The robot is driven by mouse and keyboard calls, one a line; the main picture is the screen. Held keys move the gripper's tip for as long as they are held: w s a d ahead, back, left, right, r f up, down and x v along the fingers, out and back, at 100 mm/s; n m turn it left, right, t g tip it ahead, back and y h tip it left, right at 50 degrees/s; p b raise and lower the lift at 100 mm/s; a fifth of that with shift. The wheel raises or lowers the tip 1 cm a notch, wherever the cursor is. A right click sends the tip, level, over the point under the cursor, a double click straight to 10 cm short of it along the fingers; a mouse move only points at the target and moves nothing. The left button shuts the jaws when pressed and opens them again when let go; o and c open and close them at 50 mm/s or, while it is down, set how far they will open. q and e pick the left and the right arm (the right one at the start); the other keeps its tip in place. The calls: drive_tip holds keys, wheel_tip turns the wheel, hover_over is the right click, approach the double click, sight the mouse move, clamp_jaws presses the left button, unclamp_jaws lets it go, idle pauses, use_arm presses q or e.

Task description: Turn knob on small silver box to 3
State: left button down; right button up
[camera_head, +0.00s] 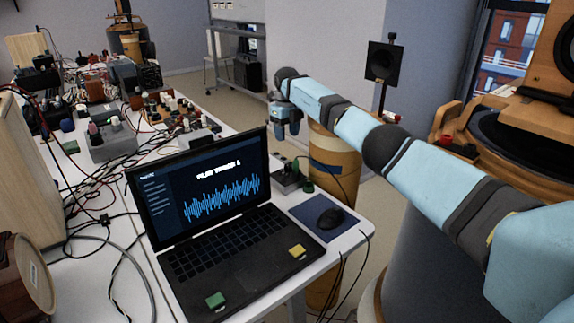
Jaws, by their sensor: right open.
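A small grey-silver box (289,181) stands on the table just behind the laptop's right edge. It is partly hidden by the laptop screen, and its knob and markings are too small to read. Another grey box (112,146) with knobs on top stands at the left among the cables. I cannot tell for sure which of the two is the small silver box. My right gripper (287,132) hangs with its fingers down, open and empty, above and behind the box beside the laptop, apart from it. My left gripper is out of view.
An open laptop (235,262) with a waveform on screen takes up the table's front. A mouse (330,218) lies on a blue pad (310,209) at its right. Cables and electronics crowd the left. A black speaker (384,62) on a stand is behind my right arm.

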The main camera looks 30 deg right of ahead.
hover_over(287, 165)
wheel_tip(287, 165, down, 4)
drive_tip(key=shift+f+b, duration=0.15)
drive_tip(key=shift+b, duration=0.2)
wheel_tip(287, 165, down, 6)
drive_tip(key=shift+w+f+b, duration=0.1)
drive_tip(key=shift+b, duration=0.6)
drive_tip(key=shift+f, duration=0.65)
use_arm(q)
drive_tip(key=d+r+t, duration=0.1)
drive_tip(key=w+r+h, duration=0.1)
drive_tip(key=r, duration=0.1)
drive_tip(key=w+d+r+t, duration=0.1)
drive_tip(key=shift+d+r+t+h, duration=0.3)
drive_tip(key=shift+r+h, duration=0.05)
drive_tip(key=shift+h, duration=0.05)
use_arm(e)
drive_tip(key=shift+c, duration=0.2)
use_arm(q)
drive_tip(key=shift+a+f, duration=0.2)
use_arm(e)
drive_tip(key=shift+d, duration=0.1)
drive_tip(key=c, duration=0.9)
